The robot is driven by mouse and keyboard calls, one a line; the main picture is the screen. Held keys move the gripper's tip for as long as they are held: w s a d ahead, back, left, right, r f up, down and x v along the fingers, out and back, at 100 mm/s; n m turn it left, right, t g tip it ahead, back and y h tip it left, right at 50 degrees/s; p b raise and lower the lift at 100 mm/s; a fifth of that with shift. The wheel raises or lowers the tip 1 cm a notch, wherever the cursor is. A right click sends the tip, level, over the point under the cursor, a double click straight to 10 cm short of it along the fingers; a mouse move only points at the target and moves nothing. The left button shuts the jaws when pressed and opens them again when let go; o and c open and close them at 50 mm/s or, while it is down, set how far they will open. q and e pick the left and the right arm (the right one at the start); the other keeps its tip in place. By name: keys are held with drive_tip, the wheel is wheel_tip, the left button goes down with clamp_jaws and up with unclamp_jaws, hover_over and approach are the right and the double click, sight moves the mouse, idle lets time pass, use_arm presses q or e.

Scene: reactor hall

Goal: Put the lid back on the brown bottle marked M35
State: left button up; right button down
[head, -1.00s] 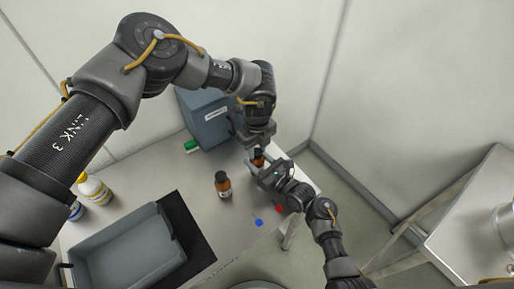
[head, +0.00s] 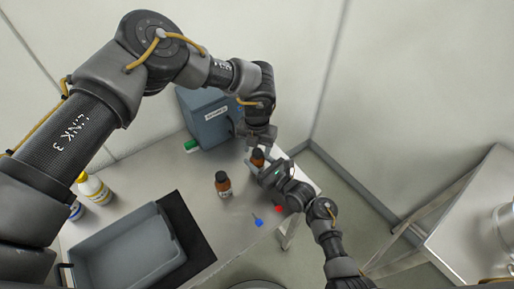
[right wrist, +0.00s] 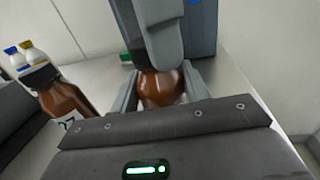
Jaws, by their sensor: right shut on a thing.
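A brown bottle (head: 258,160) stands near the table's far right end; it also shows in the right wrist view (right wrist: 160,88). My right gripper (head: 262,167) is shut around its sides. My left gripper (head: 260,145) points down right over the bottle's top; in the right wrist view its grey finger (right wrist: 158,40) hides the neck, so I cannot tell whether it holds a lid. A second brown bottle (head: 222,184) with a black cap and white label stands to the left, and shows at left in the right wrist view (right wrist: 65,100). I cannot read M35 on either.
A blue-grey box (head: 208,120) stands behind, with a green item (head: 191,145) beside it. A grey bin (head: 130,250) and black mat (head: 192,235) lie front left, near white bottles (head: 95,188). Small blue (head: 257,222) and red (head: 278,208) items lie near the front edge.

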use_arm(q)
wheel_tip(320, 180, up, 12)
idle(0.7)
use_arm(e)
drive_tip(key=c, duration=0.6)
unclamp_jaws()
drive_tip(key=shift+c, duration=0.2)
use_arm(q)
drive_tip(key=shift+r, duration=0.15)
use_arm(e)
drive_tip(key=v, duration=1.1)
drive_tip(key=shift+a, duration=0.1)
